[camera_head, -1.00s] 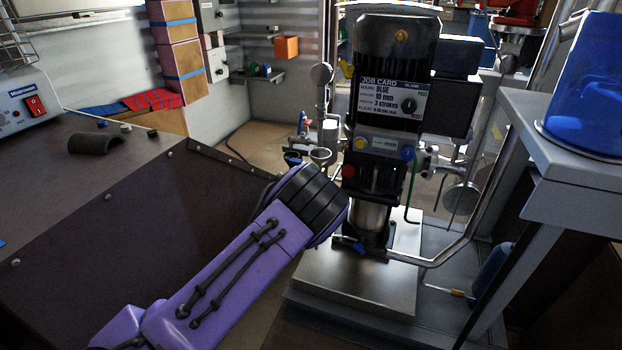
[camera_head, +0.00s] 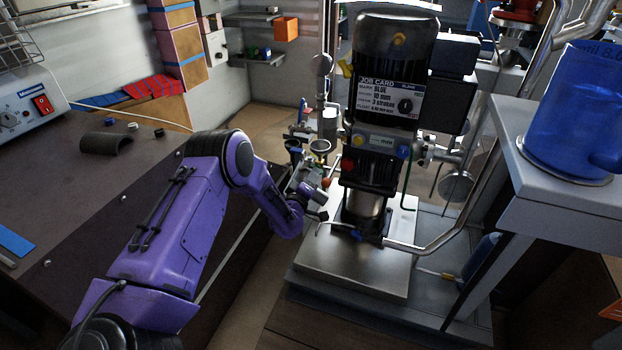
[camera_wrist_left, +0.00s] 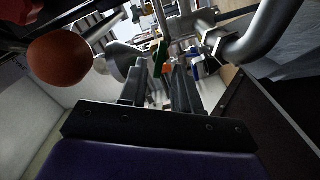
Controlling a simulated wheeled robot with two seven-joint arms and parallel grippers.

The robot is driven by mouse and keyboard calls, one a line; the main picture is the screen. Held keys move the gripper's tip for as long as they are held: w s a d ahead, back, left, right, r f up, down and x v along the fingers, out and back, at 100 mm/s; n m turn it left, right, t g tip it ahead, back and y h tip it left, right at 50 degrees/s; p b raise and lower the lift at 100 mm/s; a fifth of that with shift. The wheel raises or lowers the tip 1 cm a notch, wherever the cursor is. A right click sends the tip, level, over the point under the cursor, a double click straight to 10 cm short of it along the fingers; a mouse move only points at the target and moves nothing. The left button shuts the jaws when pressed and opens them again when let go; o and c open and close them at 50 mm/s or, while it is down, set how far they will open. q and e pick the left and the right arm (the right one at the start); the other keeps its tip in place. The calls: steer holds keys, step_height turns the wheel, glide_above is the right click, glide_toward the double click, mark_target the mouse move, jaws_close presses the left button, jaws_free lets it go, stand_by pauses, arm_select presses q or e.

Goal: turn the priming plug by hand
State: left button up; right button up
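The pump (camera_head: 392,80) stands upright on a metal base plate. Its lower head carries a yellow plug (camera_head: 359,141), a blue plug (camera_head: 403,152) and a red knob (camera_head: 349,165); I cannot tell which is the priming plug. My left gripper (camera_head: 322,200) is just left of the pump's lower body, below the red knob. In the left wrist view, the fingers of my left gripper (camera_wrist_left: 160,78) are apart, with small green and orange parts visible beyond them. A large orange-red ball (camera_wrist_left: 60,60) is close by at the upper left. My right gripper is not in view.
A job card (camera_head: 390,98) on the pump reads blue, 10 mm, 3 strokes. A bent metal pipe (camera_head: 425,245) runs low at the right. A small gauge (camera_head: 320,147) and fittings stand left of the pump. A blue jug (camera_head: 580,115) is on the right table.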

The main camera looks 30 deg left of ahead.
arm_select(q)
steer(key=shift+b+x, duration=0.7)
steer(key=shift+x, duration=0.35)
jaws_close()
steer(key=shift+d+r+m+p, duration=0.1)
steer(key=shift+m+p, duration=0.2)
steer(key=shift+m, duration=0.8)
steer(key=shift+o, duration=0.4)
jaws_free()
